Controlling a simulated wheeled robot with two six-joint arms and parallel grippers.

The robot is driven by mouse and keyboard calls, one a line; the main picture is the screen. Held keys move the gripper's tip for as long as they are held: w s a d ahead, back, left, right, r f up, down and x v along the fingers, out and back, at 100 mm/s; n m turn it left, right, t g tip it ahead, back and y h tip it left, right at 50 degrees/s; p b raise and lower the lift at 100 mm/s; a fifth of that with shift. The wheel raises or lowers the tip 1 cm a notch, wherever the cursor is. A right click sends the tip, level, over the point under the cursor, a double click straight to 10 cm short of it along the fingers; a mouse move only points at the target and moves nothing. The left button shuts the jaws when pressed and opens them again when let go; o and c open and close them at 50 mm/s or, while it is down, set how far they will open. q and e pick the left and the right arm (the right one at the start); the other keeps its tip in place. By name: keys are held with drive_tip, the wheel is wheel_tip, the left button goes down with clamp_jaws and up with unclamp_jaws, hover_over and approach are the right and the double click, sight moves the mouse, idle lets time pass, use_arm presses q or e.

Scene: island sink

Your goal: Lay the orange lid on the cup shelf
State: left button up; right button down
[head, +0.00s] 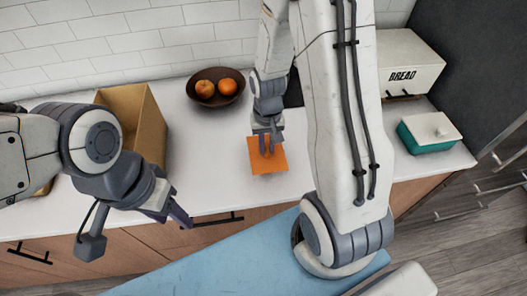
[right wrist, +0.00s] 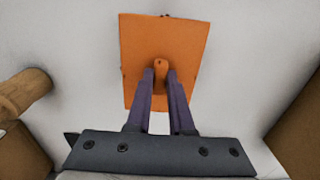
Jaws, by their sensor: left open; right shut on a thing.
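The orange lid (head: 268,163) is a flat square with a small knob. It is over the white counter in the head view, left of my big right arm link. My right gripper (head: 266,145) is shut on the lid's knob. In the right wrist view the lid (right wrist: 160,35) lies flat beyond the two fingers, with the knob between their tips. I cannot tell whether it touches the counter. My left gripper (head: 173,212) is open and empty at the counter's front edge. I cannot make out a cup shelf with certainty.
A tan wooden box (head: 151,135) stands at the left of the counter. A brown bowl with oranges (head: 216,87) is at the back. A white bread box (head: 408,60) and a teal container with a pale lid (head: 430,132) are at the right. Counter between box and lid is clear.

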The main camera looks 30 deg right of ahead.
sight(265, 156)
drive_tip(key=shift+w+a+f, duration=0.15)
drive_tip(key=shift+a, duration=0.1)
wheel_tip(265, 156, down, 4)
drive_tip(key=shift+r+p, duration=0.15)
drive_tip(key=shift+p, duration=0.3)
drive_tip(key=shift+f, duration=0.2)
drive_tip(key=shift+f, duration=0.2)
drive_tip(key=c, duration=0.8)
unclamp_jaws()
drive_tip(key=shift+r, duration=0.1)
